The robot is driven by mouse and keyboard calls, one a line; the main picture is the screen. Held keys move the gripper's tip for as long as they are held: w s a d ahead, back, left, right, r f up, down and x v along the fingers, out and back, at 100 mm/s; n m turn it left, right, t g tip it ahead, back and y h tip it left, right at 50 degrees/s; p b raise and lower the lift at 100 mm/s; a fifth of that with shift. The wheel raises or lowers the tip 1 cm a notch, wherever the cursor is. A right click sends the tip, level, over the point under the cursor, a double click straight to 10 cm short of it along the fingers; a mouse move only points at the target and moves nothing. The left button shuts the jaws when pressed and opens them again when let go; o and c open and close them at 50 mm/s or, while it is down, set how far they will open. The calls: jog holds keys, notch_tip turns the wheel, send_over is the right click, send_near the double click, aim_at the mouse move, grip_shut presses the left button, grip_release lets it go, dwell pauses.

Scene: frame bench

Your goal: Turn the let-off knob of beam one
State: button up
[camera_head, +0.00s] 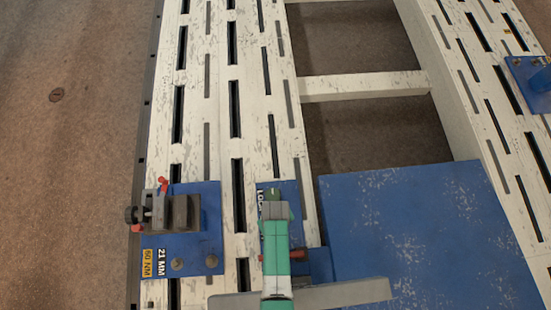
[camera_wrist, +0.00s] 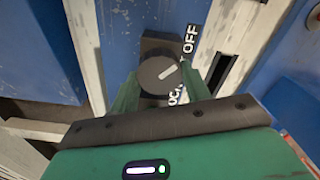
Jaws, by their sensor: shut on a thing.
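The let-off knob (camera_wrist: 158,76) is a dark round dial with a short white mark, in the wrist view. It sits on a dark block on a blue plate (camera_wrist: 118,30). The white mark slants up to the right, toward the lettering beside the knob, where "OFF" and part of "LOC" can be read. My gripper (camera_wrist: 162,86) is shut on the knob, with one green finger on each side of it. In the head view my gripper (camera_head: 272,196) is over the blue plate with the "LOC" lettering, and the knob cannot be made out there.
A blue plate (camera_head: 211,225) at left carries a dark clamp (camera_head: 178,213) and labels "21 MM" and "50 NM". A large blue panel (camera_head: 420,235) lies right of my gripper. White slotted beams (camera_head: 220,100) run away from me. Another blue fitting (camera_head: 535,85) sits far right.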

jog(key=m+p, duration=0.1)
jog(key=m, duration=0.3)
jog(key=shift+m, duration=2.7)
jog(key=o, duration=1)
jog(key=shift+p, duration=0.3)
notch_tip(320, 180, up, 8)
jog(key=p, duration=0.4)
jog(key=shift+f, duration=0.1)
